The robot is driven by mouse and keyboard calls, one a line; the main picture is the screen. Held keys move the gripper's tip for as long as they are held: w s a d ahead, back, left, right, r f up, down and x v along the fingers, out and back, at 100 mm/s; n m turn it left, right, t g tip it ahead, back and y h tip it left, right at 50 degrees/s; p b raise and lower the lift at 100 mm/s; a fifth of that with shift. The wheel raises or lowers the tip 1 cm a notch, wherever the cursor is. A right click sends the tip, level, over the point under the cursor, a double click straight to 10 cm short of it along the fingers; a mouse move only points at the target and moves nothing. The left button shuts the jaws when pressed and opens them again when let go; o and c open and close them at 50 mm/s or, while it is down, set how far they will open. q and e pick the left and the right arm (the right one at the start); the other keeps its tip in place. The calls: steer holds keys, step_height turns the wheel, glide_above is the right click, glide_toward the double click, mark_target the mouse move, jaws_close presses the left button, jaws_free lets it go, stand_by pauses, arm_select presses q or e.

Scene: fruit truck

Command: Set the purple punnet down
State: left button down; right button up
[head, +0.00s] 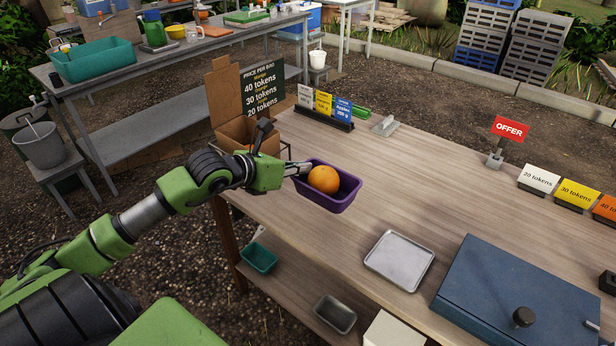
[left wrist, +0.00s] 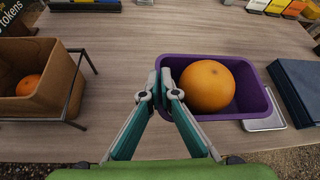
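The purple punnet (head: 345,199) holds one orange (head: 323,179) and is over the left part of the wooden table (head: 420,190). My left gripper (head: 300,168) reaches it from the left. In the left wrist view, the fingertips (left wrist: 160,87) close on the near-left wall of the punnet (left wrist: 245,82), one each side of it, beside the orange (left wrist: 208,86). The punnet looks roughly level. Its underside is hidden, so I cannot tell whether it touches the table. My right gripper is not in view.
A cardboard box (left wrist: 52,92) in a wire stand, with an orange (left wrist: 28,86) inside, is left of the punnet. A metal tray (head: 399,261) and a blue case (head: 520,290) lie to the right. Price cards (head: 323,103) stand behind. The table middle is clear.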

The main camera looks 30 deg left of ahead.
arm_select(q)
steer(key=w+a+f, duration=0.1)
steer(key=w+f, duration=0.1)
steer(key=w+a+f, duration=0.1)
steer(key=w+f, duration=0.1)
steer(key=w+a+f, duration=0.1)
steer(key=w+f, duration=0.1)
steer(key=shift+w+a+f, duration=0.1)
steer(key=shift+a+f, duration=0.15)
steer(key=shift+a, duration=0.05)
step_height(320, 180, down, 3)
steer(key=shift+w+a+f+p, duration=0.1)
steer(key=shift+w+f+p, duration=0.1)
steer(key=shift+p, duration=0.25)
steer(key=shift+s, duration=0.1)
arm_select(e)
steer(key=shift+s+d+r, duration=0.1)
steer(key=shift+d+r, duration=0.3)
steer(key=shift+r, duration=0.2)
arm_select(q)
steer(key=c, duration=2.8)
jaws_free()
steer(key=shift+f, duration=0.25)
steer(key=o, duration=0.5)
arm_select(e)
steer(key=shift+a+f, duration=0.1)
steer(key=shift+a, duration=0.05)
arm_select(q)
steer(key=shift+r, duration=0.15)
